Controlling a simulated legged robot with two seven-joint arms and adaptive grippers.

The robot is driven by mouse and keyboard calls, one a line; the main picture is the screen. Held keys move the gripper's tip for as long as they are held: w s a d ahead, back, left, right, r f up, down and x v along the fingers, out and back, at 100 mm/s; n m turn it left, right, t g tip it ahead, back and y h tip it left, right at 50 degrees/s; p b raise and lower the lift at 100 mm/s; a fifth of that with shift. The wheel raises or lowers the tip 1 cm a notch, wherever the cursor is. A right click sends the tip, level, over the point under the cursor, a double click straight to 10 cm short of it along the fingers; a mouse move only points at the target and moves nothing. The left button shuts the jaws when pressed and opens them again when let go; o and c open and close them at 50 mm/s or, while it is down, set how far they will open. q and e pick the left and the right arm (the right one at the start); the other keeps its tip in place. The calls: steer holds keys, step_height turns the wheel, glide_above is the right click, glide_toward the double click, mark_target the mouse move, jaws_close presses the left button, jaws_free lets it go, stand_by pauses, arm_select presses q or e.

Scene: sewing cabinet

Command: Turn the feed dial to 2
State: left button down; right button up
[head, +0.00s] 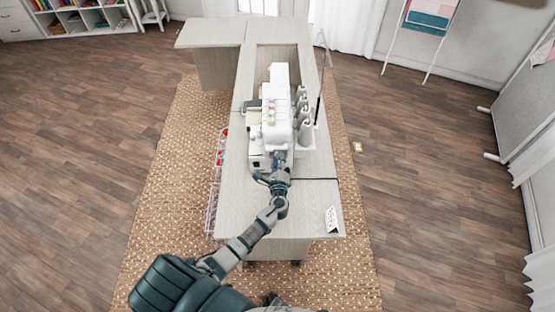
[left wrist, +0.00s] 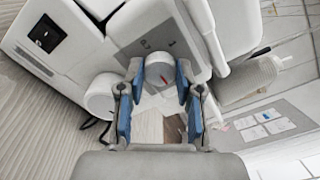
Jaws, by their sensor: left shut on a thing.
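A white sewing machine (head: 276,115) stands on the pale wood cabinet top (head: 298,208). My left gripper (head: 277,178) reaches its near end. In the left wrist view the machine's side panel (left wrist: 130,38) fills the upper part. A round pale dial (left wrist: 160,70) with a red mark sits on a grey patch of it. My left gripper (left wrist: 160,82) is shut on this dial, one blue-padded finger on each side. The dial's numbers are too small to read. My right gripper is not in view.
A white round knob (left wrist: 102,95) sits left of the fingers. Thread cones (head: 304,115) stand along the machine's right side. A small white card (head: 332,219) stands at the cabinet's front right. Wire baskets (head: 213,205) hang at the left edge.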

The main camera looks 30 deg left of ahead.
arm_select(q)
steer(key=shift+s+d+f, duration=0.1)
steer(key=shift+d+f, duration=0.15)
steer(key=shift+f, duration=0.25)
steer(key=c, duration=1)
jaws_free()
steer(key=shift+o, duration=1.2)
steer(key=shift+r, duration=0.1)
steer(key=shift+a+r, duration=0.1)
steer(key=v, duration=1.2)
steer(key=shift+a, duration=0.1)
